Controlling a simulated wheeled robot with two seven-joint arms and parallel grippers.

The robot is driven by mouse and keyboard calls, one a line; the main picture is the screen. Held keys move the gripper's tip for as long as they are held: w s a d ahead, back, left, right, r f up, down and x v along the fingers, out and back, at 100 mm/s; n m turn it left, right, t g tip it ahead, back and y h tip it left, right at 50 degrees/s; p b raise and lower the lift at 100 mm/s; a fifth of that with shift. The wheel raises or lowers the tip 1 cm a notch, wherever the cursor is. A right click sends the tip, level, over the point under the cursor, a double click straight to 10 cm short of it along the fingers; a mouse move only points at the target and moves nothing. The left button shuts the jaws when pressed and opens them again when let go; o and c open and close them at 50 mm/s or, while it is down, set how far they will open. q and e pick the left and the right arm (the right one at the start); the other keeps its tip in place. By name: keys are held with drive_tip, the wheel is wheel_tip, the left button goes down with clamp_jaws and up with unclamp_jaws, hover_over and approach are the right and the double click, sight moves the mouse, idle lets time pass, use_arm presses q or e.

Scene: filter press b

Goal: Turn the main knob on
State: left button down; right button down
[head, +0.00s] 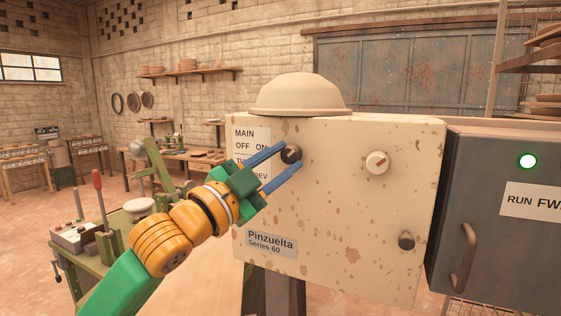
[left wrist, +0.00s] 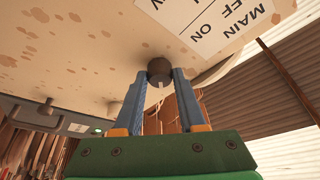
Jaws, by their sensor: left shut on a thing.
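The main knob (head: 290,154) is a small dark round knob on the front of the cream, rust-spotted press box (head: 340,215). It is just right of the label (head: 250,138) reading MAIN, OFF and ON; the lower label lines are partly hidden by my gripper. My left gripper (head: 291,157) reaches in from the left, its two blue fingers shut on the knob from either side. The left wrist view also shows the dark knob (left wrist: 160,68) between the fingertips (left wrist: 160,76). I cannot tell clearly which way the knob points. My right gripper is not in view.
A white knob with a red mark (head: 377,162) and a dark knob (head: 406,241) are on the same box. A green bench with a red lever (head: 98,180) stands at left.

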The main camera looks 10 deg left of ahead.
use_arm(q)
drive_tip(key=shift+r, duration=0.25)
drive_tip(key=c, duration=0.5)
unclamp_jaws()
drive_tip(key=shift+w+f, duration=0.1)
drive_tip(key=shift+f, duration=0.05)
drive_tip(key=shift+a+f, duration=0.1)
drive_tip(key=shift+f, duration=0.1)
drive_tip(key=b+v, duration=0.4)
drive_tip(key=v, duration=0.3)
drive_tip(key=shift+r+b, duration=0.15)
drive_tip(key=shift+b, duration=0.15)
